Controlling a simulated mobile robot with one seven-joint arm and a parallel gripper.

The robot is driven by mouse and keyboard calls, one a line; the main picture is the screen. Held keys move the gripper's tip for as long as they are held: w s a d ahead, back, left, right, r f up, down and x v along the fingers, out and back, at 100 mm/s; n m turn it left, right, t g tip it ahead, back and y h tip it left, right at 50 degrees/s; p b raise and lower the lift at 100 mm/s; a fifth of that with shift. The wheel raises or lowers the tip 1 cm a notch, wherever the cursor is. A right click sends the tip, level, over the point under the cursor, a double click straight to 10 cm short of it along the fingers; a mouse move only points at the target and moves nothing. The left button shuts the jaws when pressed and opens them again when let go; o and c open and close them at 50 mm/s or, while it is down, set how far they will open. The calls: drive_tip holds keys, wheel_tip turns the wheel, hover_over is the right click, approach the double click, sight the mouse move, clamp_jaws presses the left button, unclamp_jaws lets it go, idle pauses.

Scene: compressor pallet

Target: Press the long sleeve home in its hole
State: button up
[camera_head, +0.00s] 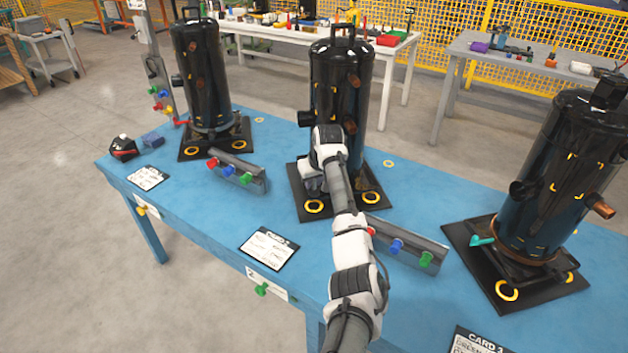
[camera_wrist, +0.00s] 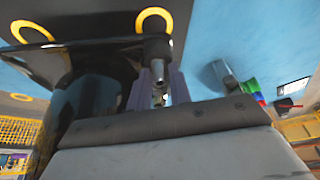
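The middle black compressor (camera_head: 340,85) stands on a dark base plate (camera_head: 286,190) with yellow rings at its front corners. My gripper (camera_head: 312,186) is low over the plate's front left part, by the left yellow ring (camera_head: 314,207). In the wrist view my two purple-grey fingers (camera_wrist: 158,88) close in on both sides of a grey metal cylinder, which looks like the long sleeve (camera_wrist: 155,50). Its dark far end stands beside a yellow ring (camera_wrist: 154,17) and points at the plate. The hole and any gap under the sleeve are hidden.
A grey rack (camera_head: 240,172) with coloured knobs stands left of the middle plate. A similar rack (camera_head: 410,242) stands to its right, beside my arm. Compressors stand at left (camera_head: 200,70) and right (camera_head: 570,165).

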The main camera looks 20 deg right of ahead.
drive_tip(key=shift+o, duration=1.3)
drive_tip(key=shift+f, duration=0.15)
drive_tip(key=b+v, duration=0.2)
drive_tip(key=v, duration=1.1)
drive_tip(key=shift+r+b, duration=0.35)
drive_tip(key=shift+r, duration=0.05)
drive_tip(key=shift+c, duration=0.3)
